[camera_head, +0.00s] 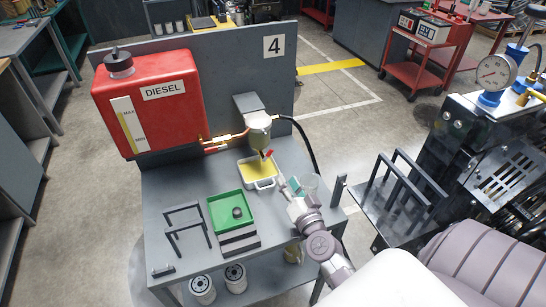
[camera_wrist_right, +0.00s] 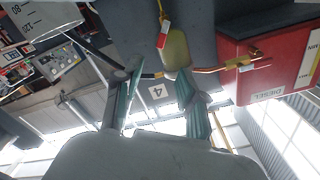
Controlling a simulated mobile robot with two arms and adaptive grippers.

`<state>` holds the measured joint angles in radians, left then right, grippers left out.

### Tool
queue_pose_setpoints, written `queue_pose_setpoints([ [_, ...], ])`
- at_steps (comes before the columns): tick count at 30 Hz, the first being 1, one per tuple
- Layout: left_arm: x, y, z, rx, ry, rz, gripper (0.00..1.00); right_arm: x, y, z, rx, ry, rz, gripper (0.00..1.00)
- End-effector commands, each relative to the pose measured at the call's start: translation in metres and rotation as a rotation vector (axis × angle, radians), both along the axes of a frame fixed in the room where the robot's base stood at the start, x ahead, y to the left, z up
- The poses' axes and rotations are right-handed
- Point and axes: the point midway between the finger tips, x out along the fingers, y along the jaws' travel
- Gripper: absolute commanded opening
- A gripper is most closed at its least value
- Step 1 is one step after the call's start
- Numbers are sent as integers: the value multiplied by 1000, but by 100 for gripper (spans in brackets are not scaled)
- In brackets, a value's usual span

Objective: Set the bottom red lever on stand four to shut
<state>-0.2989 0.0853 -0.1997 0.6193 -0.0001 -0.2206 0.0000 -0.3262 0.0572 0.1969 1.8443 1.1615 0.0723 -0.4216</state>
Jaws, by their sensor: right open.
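The bottom red lever (camera_head: 267,153) sits under the fuel filter (camera_head: 258,127) on the stand marked 4, above a white tray of yellow liquid (camera_head: 261,171). In the right wrist view, the lever (camera_wrist_right: 163,40) shows beside the yellowish filter bowl (camera_wrist_right: 177,50), beyond my fingertips. My right gripper (camera_head: 290,187) is open and empty, in front of and below the lever, close to the tray's right side. In the right wrist view its two fingers (camera_wrist_right: 157,88) stand apart, with the panel between them. My left gripper is not in view.
A red diesel tank (camera_head: 150,102) stands left of the filter, joined by a copper pipe (camera_head: 226,138). A black hose (camera_head: 308,145) curves down on the right. A green tray (camera_head: 230,209) lies in front.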

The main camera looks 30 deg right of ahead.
Motion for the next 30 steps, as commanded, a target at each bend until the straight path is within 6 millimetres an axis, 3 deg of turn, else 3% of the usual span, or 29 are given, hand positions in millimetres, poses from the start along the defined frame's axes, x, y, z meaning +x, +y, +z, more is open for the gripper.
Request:
queue_pose_setpoints([
  [4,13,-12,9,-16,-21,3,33,32,-8,4,1,-3,0,41],
  [15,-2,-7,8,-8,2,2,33,99,-23,1,3,-2,2,41],
  [21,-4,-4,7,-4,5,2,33,113,-27,1,4,-2,1,41],
  [30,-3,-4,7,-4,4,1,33,115,-27,1,4,-1,0,41],
])
